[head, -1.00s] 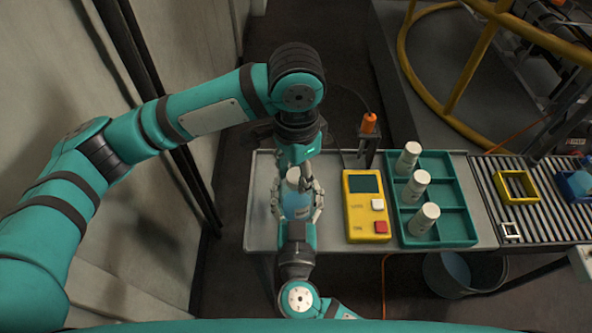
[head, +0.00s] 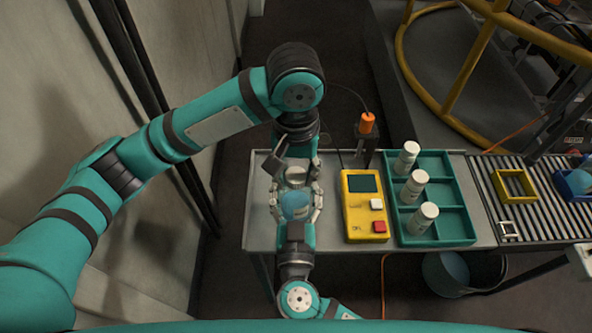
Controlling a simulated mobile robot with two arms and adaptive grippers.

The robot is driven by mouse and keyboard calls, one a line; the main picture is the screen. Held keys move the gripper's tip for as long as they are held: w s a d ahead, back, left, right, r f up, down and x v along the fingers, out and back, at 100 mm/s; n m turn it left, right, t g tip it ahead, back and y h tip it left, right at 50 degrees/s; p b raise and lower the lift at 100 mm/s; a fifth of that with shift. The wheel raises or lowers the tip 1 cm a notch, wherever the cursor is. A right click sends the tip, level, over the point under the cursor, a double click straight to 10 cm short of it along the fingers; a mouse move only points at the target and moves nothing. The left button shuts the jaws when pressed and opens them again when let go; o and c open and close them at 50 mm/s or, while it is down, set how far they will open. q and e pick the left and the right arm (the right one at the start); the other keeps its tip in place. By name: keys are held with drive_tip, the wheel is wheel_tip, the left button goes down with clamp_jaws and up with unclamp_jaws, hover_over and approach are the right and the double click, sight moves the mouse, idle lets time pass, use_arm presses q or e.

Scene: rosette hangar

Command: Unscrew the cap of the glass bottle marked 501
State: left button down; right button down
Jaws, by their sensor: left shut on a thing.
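The glass bottle (head: 295,206), with pale blue contents, is near the left end of the grey table. I cannot read its mark. My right gripper (head: 296,212) comes in from the bottom, its fingers closed around the bottle's sides. The whitish cap (head: 296,177) shows at the bottle's top, below my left wrist. My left gripper (head: 296,172) reaches down from above and is shut on the cap, one finger at each side. I cannot tell whether the cap still touches the neck.
A yellow box (head: 364,207) with a screen and buttons stands right of the bottle. Beyond it, a teal tray (head: 454,194) holds three white containers. An orange-topped tool (head: 367,123) stands behind. A roller conveyor (head: 535,205) is at the right. A bin (head: 460,275) is below.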

sight(295, 176)
use_arm(q)
drive_tip(key=shift+r, duration=0.1)
drive_tip(key=shift+r, duration=1)
drive_tip(key=shift+r, duration=2)
use_arm(e)
drive_tip(key=shift+c, duration=0.8)
unclamp_jaws()
drive_tip(key=shift+s, duration=0.1)
